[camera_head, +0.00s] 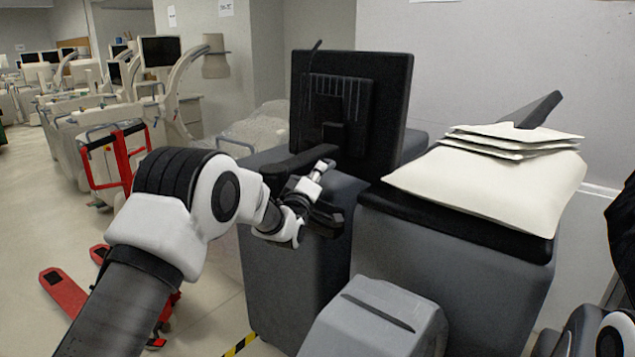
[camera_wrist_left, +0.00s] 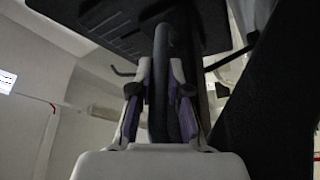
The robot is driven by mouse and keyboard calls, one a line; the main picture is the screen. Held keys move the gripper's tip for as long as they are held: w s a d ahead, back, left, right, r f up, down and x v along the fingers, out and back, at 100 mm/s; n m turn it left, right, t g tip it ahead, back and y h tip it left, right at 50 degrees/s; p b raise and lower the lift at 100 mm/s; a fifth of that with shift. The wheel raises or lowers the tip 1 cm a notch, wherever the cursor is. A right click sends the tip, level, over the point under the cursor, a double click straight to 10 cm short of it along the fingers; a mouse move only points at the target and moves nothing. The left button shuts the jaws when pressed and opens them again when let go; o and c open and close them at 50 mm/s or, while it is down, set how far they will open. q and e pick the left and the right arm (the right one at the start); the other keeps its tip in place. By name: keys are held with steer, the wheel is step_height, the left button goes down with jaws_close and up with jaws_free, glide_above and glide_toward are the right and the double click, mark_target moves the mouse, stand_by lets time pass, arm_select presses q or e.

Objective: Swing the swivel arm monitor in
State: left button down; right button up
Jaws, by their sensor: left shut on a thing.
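The swivel arm monitor (camera_head: 390,95) is a black screen above a grey covered cart, with its vented back and mount facing me in the head view. A dark arm bar (camera_head: 280,164) runs left from below the mount. My left gripper (camera_head: 322,170) is at the monitor's lower part, in front of the mount. In the left wrist view, its fingers (camera_wrist_left: 160,95) are shut on a dark rod of the swivel arm monitor (camera_wrist_left: 162,70). The monitor's dark ribbed housing fills the top of that view. My right gripper is out of view.
A grey cart (camera_head: 300,275) stands under the monitor. A lower grey box (camera_head: 375,320) stands in front. Red equipment (camera_head: 118,165) and open floor lie left.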

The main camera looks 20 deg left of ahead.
arm_select(q)
steer(key=c, duration=1.4)
jaws_free()
steer(key=shift+s+d, duration=0.1)
steer(key=shift+d, duration=0.1)
steer(key=shift+s+d, duration=0.1)
steer(key=shift+d, duration=0.1)
steer(key=shift+a, duration=0.15)
steer(key=shift+f, duration=0.1)
steer(key=shift+s+f, duration=0.1)
steer(key=shift+s, duration=0.25)
steer(key=v, duration=1.1)
steer(key=shift+s, duration=0.1)
